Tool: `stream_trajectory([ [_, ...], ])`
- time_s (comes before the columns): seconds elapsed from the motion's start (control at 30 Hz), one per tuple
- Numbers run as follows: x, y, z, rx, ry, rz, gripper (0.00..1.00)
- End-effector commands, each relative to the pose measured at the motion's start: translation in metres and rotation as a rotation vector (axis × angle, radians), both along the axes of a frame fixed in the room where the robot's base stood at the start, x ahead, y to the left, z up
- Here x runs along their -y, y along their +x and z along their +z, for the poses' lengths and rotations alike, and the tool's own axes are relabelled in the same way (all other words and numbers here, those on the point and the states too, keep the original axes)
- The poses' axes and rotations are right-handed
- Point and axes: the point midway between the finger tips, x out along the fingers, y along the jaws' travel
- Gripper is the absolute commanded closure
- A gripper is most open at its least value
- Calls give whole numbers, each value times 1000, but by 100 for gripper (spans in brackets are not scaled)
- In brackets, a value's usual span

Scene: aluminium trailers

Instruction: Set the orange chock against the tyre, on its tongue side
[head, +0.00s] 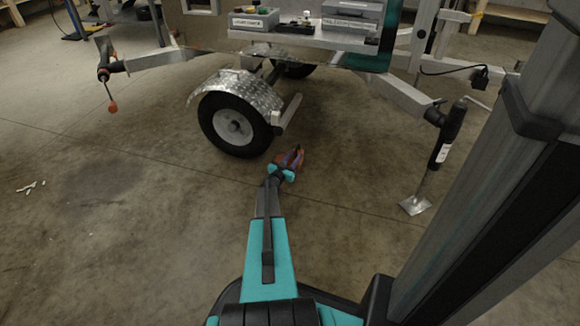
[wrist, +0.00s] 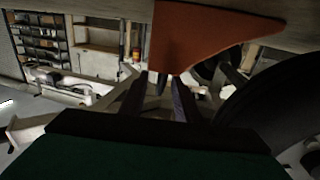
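The orange chock (head: 291,156) is at my gripper's end, to the right of the near tyre (head: 259,137). It is close to the tyre; whether they touch is not clear. In the wrist view the chock (wrist: 212,38) fills the top middle, its narrow lower part between the two dark fingers. My gripper (head: 285,164) is low, near the floor, and appears shut on the chock; it also shows in the wrist view (wrist: 163,82). The dark tyre (wrist: 275,108) is at the right there. I cannot tell whether the chock rests on the floor.
A silver mudguard (head: 240,88) covers the tyre's top. The trailer bed (head: 320,42) carries several cases.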

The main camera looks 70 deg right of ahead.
Motion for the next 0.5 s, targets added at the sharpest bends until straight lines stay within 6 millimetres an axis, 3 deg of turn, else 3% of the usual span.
stream_trajectory([
  [0.2,16,-2,-2,0,1,0,70],
  [0.5,18,-3,0,0,1,1,70],
])
